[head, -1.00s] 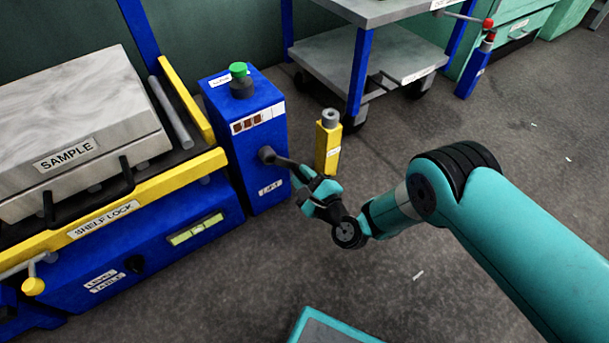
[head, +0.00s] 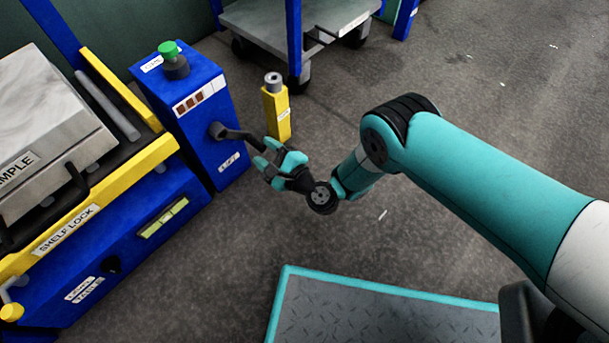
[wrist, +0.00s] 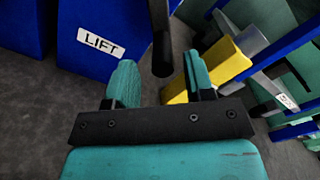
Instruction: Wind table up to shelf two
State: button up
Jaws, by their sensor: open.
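The blue lift box (head: 190,110) stands at the left with a green knob on top, small brown windows and a white label; its LIFT label (wrist: 101,42) reads clearly in the wrist view. A dark crank handle (head: 232,133) sticks out of its side toward my gripper. My gripper (head: 266,153) is open at the crank's outer end. In the wrist view the dark grip of the crank (wrist: 162,50) lies between the two teal fingers (wrist: 160,80), with gaps beside it. The table (head: 110,235) with the yellow SHELF LOCK bar (head: 75,225) carries the grey SAMPLE block (head: 50,130).
A yellow post (head: 276,112) with a grey top stands just behind my gripper. A grey wheeled cart (head: 330,25) with blue legs is at the back. A teal-edged plate (head: 390,280) lies in front. The floor on the right is clear.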

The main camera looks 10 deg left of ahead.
jog(key=p+v, duration=0.2)
jog(key=p, duration=0.1)
jog(key=r+p+v, duration=0.1)
jog(key=p+v, duration=0.1)
jog(key=p, duration=0.1)
jog(key=shift+s+d, duration=0.1)
jog(key=p+v, duration=1)
jog(key=shift+f+p, duration=0.3)
jog(key=shift+f, duration=0.2)
jog(key=shift+s, duration=0.1)
jog(key=m+b, duration=0.7)
jog(key=b, duration=0.8)
send_near(259, 145)
jog(key=w+a+f, duration=0.2)
jog(key=w+a, duration=0.1)
jog(key=a, duration=0.1)
jog(key=b+x, duration=0.2)
jog(key=x, duration=0.1)
jog(key=b+x, duration=0.1)
jog(key=shift+a+r, duration=0.35)
jog(key=shift+a, duration=0.1)
jog(key=shift+w+a+r, duration=0.15)
jog(key=shift+w+a, duration=0.1)
jog(key=shift+a, duration=0.1)
jog(key=shift+c, duration=0.5)
